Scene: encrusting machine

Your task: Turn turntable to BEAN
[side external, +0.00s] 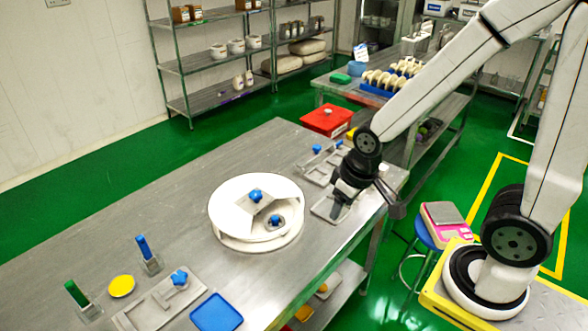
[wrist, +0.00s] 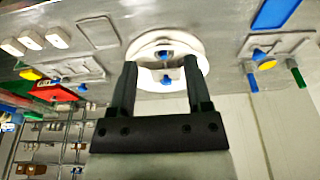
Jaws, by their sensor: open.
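The turntable (side external: 230,229) is a white round drum on the steel table, with an opening in its top. A blue star-shaped knob (side external: 256,195) stands at the middle of its top, and a second blue knob (side external: 274,220) sits lower, inside the opening. I can read no BEAN label in either view. My gripper (side external: 340,210) is right of the turntable, above the table's right edge, apart from it. In the wrist view my gripper (wrist: 160,82) has its two fingers spread with nothing between them. The turntable (wrist: 200,52) shows beyond the fingertips, partly hidden by them.
A blue tray (side external: 216,313), a yellow disc (side external: 121,286), green (side external: 76,293) and blue (side external: 143,247) upright handles and a plate with a blue knob (side external: 180,278) lie front left. Small fixtures (side external: 318,168) stand behind my gripper. The table left of the turntable is clear.

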